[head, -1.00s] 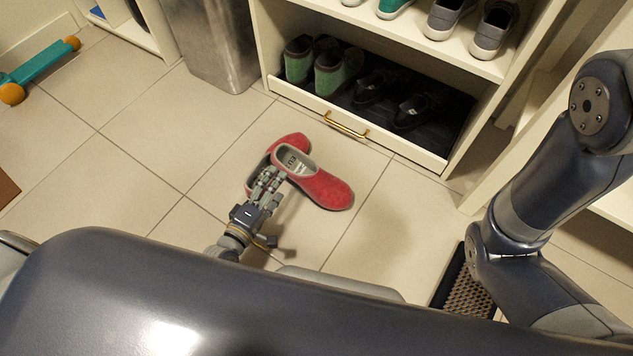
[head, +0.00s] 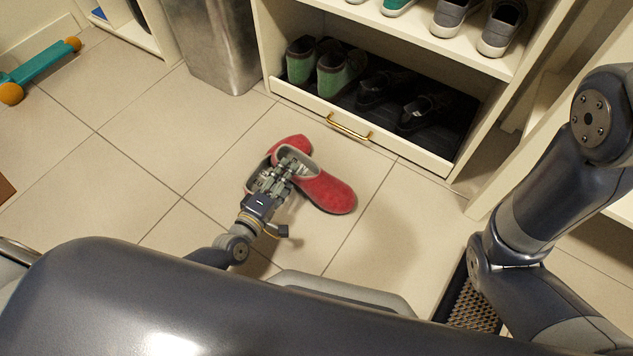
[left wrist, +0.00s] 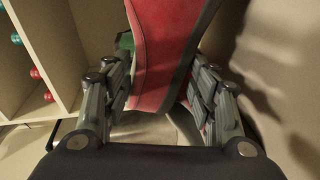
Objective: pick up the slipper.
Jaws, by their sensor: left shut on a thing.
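Two red slippers with grey lining are in the middle of the head view, close together and overlapping in the picture. My left gripper (head: 275,177) is shut on the nearer red slipper (head: 328,191) at its opening, covering its heel end. The other red slipper (head: 293,143) shows partly behind it. In the left wrist view the held slipper (left wrist: 163,45) stands between the two fingers of the left gripper (left wrist: 160,80). I cannot tell whether it is clear of the floor. My right gripper is out of view; only the right arm shows.
A cream shoe cubby (head: 410,155) with a brass handle (head: 348,126) stands behind the slippers, holding green boots (head: 338,72) and dark shoes. A metal bin (head: 213,45) is to its left. A teal toy (head: 40,66) lies far left.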

